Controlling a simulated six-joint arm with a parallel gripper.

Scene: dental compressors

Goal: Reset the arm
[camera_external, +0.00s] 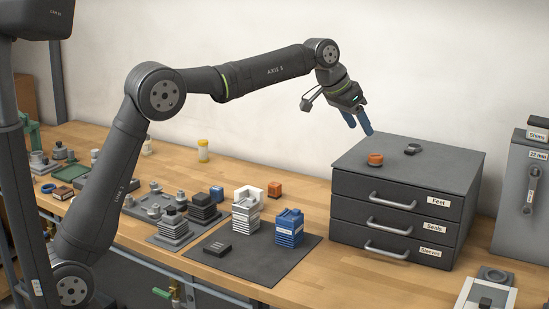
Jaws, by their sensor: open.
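My arm reaches from the left across the bench toward the right. My gripper (357,122) has two blue fingers that point down, apart and with nothing between them. It is in the air in front of the wall, up and to the left of the orange part (375,159) on the dark drawer cabinet (345,185). The fingertips look clear of the cabinet top.
A small black part (412,149) also lies on the cabinet. A dark mat (262,268) holds a white stacked block (246,208), a blue one (289,228) and a black piece (217,247). A grey case (518,185) stands at right.

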